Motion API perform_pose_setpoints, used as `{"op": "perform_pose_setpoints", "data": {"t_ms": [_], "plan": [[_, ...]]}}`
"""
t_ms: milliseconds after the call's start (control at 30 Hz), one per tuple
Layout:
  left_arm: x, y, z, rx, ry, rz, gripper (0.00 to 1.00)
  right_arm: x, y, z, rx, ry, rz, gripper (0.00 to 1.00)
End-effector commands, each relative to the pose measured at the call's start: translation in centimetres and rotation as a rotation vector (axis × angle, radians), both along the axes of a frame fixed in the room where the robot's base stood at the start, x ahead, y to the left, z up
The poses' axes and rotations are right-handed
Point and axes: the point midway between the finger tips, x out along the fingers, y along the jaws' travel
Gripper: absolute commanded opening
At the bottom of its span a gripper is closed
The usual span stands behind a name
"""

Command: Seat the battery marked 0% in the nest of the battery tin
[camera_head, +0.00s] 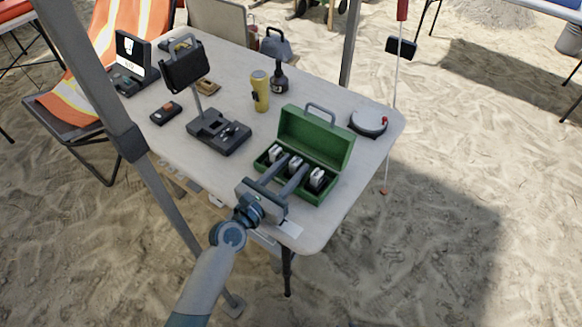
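The green battery tin (331,156) stands with its lid up near the table's right front corner. Three pale batteries stand in it in a row: a left one (275,153), a middle one (295,164) and a right one (317,178). Any percentage marks on them are too small to read. The nest is not clearly visible.
A dark device with a screen on a stalk (218,132) stands left of the tin. A yellow flashlight (260,91) and dark bottle (279,78) stand behind. A round grey case (368,123) lies to the right. A small black-and-orange item (166,112) lies at the left. A tent pole crosses the left side.

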Motion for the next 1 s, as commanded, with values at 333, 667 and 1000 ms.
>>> {"op": "perform_pose_setpoints", "data": {"t_ms": [333, 667, 1000], "plan": [[-0.7, 0.5, 0.1, 0.001, 0.002, 0.001, 0.36, 0.1, 0.1, 0.1, 0.003, -0.015, 0.001, 0.26], [-5.0, 3.6, 0.1, 0.001, 0.000, 0.000, 0.36, -0.2, -0.1, -0.4, -0.002, 0.014, -0.001, 0.26], [-9.0, 6.5, 0.2, 0.000, 0.000, 0.000, 0.36, -0.2, -0.9, -0.7, -0.014, 0.048, -0.012, 0.26]]}}
